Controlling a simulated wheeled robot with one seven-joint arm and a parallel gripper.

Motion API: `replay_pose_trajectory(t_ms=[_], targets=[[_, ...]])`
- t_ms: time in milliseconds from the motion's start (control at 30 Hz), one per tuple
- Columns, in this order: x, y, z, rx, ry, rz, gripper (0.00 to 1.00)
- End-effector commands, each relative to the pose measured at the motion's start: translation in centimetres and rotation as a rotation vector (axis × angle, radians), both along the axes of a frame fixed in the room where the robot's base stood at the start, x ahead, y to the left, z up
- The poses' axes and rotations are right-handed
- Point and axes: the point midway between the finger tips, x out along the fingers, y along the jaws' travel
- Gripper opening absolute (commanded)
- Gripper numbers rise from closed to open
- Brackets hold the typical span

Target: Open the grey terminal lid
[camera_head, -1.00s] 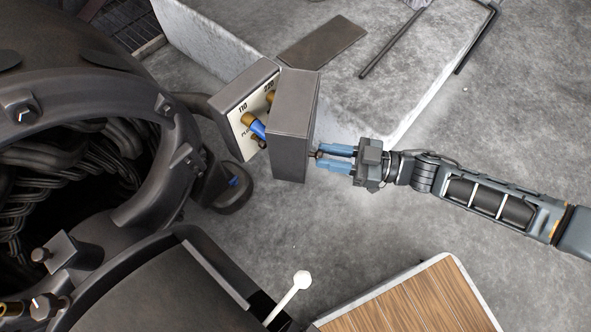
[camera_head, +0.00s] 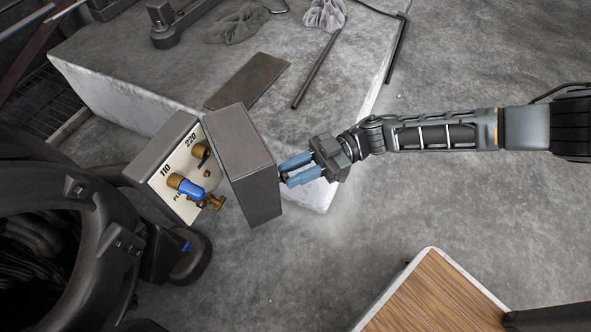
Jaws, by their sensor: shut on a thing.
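The grey terminal lid (camera_head: 240,160) is a box-shaped cover. It stands swung open at an angle to the terminal box (camera_head: 158,158), with a gap between them. The pale panel (camera_head: 184,193) inside the box shows the marks 110 and 220, brass terminals (camera_head: 202,152) and a blue part (camera_head: 187,187) on brass. My gripper (camera_head: 284,178), with blue fingers, is at the lid's right side and shut on a small dark knob there. The fingers hide most of the knob.
The dark machine housing (camera_head: 85,225) fills the lower left. A concrete block (camera_head: 110,85) behind bears a flat dark plate (camera_head: 248,80), a rod (camera_head: 315,70) and grey cloths. A wooden-topped surface (camera_head: 430,295) stands at lower right.

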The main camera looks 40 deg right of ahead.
Motion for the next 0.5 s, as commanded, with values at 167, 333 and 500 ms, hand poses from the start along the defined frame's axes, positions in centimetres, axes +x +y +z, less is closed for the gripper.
replay_pose_trajectory(t_ms=[167, 333, 500], targets=[[0.04, -0.1, -0.18, -0.005, 0.002, -0.004, 0.0], [0.02, -0.09, -0.15, -0.004, 0.002, -0.004, 0.41], [0.01, -0.07, -0.1, -0.003, 0.001, -0.003, 0.51]])
